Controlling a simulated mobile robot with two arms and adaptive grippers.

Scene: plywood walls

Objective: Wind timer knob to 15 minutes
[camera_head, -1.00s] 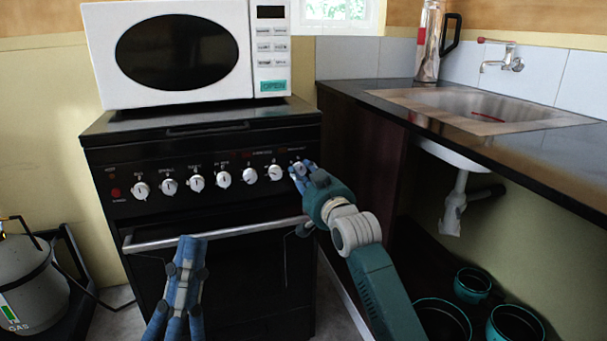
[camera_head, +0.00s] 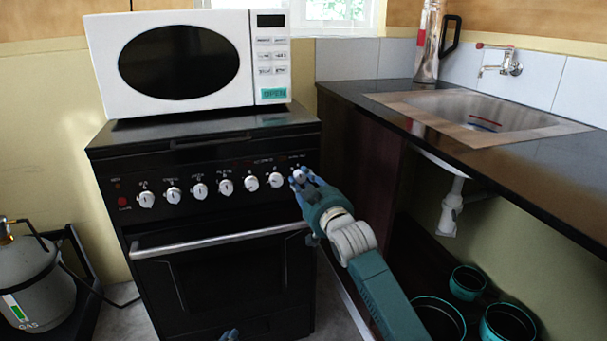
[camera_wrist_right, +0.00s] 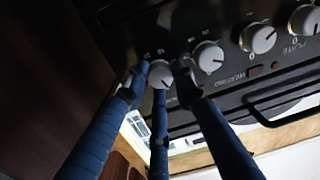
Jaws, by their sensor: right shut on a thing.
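The black stove (camera_head: 215,238) stands in front of me with a row of white knobs on its front panel. The timer knob (camera_head: 299,176) appears to be the rightmost one. My right gripper (camera_head: 300,180) is at that knob, shut on it. In the right wrist view the timer knob (camera_wrist_right: 161,74) sits between the blue fingers (camera_wrist_right: 158,82), with its neighbouring knob (camera_wrist_right: 208,57) free beside it. The timer knob's pointer and the scale are too small to read. Only a blue tip of my left gripper (camera_head: 230,335) shows at the bottom edge.
A white microwave (camera_head: 180,62) sits on the stove. The oven handle (camera_head: 215,241) runs below the knobs. A dark counter (camera_head: 520,170) with a sink (camera_head: 480,108) is close on the right. A gas bottle (camera_head: 35,285) stands at left, and dark pots (camera_head: 468,283) are at lower right.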

